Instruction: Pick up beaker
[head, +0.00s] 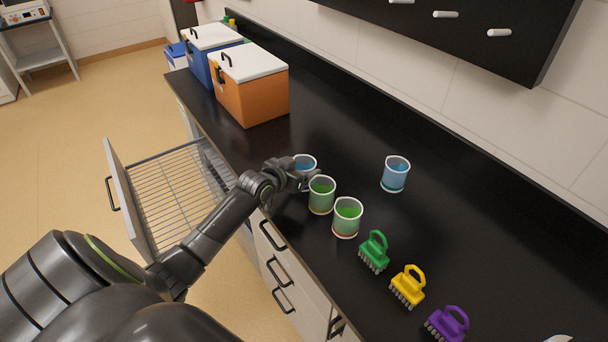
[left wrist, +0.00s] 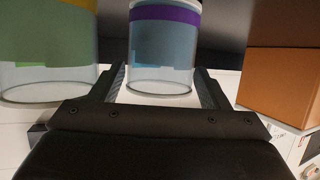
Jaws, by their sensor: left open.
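A beaker with blue liquid (head: 304,161) stands on the black counter near its front edge, partly hidden by my left gripper (head: 307,179). In the left wrist view this blue beaker (left wrist: 163,55), with a purple band, lies between the two open fingers of my left gripper (left wrist: 163,82). I cannot tell whether the fingers touch it. Two beakers with green liquid stand to its right, one close to the gripper (head: 321,196) and one farther right (head: 347,218). Another blue beaker (head: 395,175) stands alone farther back. My right gripper is not in view.
An orange cooler box (head: 250,92) and a blue one (head: 205,50) stand at the counter's far left. Green (head: 374,252), yellow (head: 408,287) and purple (head: 447,324) brushes sit to the right. A drawer with a wire rack (head: 175,190) is open below the counter. The counter's middle is clear.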

